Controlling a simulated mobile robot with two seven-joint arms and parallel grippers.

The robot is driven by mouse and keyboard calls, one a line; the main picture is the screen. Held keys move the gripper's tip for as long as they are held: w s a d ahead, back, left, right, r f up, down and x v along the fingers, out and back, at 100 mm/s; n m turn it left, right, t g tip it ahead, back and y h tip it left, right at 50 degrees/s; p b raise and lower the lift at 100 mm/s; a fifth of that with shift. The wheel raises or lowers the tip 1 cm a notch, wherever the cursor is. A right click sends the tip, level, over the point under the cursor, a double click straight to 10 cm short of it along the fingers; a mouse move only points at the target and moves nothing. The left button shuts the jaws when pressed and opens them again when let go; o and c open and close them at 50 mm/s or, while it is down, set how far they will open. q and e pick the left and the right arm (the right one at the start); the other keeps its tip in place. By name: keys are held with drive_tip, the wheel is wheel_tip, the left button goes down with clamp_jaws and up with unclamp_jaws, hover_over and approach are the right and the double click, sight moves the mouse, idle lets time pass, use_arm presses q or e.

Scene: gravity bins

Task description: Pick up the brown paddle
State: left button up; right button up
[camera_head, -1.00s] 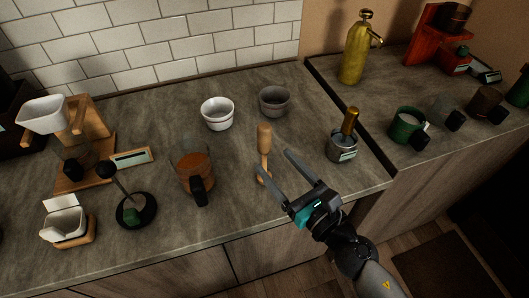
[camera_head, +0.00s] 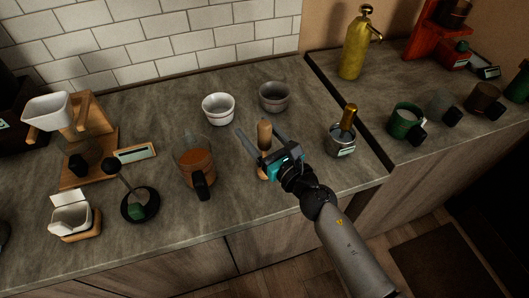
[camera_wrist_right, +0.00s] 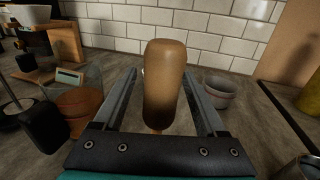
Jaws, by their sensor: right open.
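The brown paddle (camera_head: 264,135) is a wooden piece with a rounded thick top, standing upright on the grey counter. My right gripper (camera_head: 258,133) is open, with one finger on each side of the paddle. In the right wrist view the paddle (camera_wrist_right: 164,85) rises between the two open fingers (camera_wrist_right: 164,88), with a gap visible on both sides. My left gripper is not in view.
A glass mug of orange-brown liquid (camera_head: 197,168) stands left of the paddle. A white bowl (camera_head: 218,110) and a grey bowl (camera_head: 273,98) stand behind. A metal pot with a gold handle (camera_head: 340,141) is to the right. Bare counter lies in front of the mug.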

clamp_jaws()
idle(0.6)
idle(0.8)
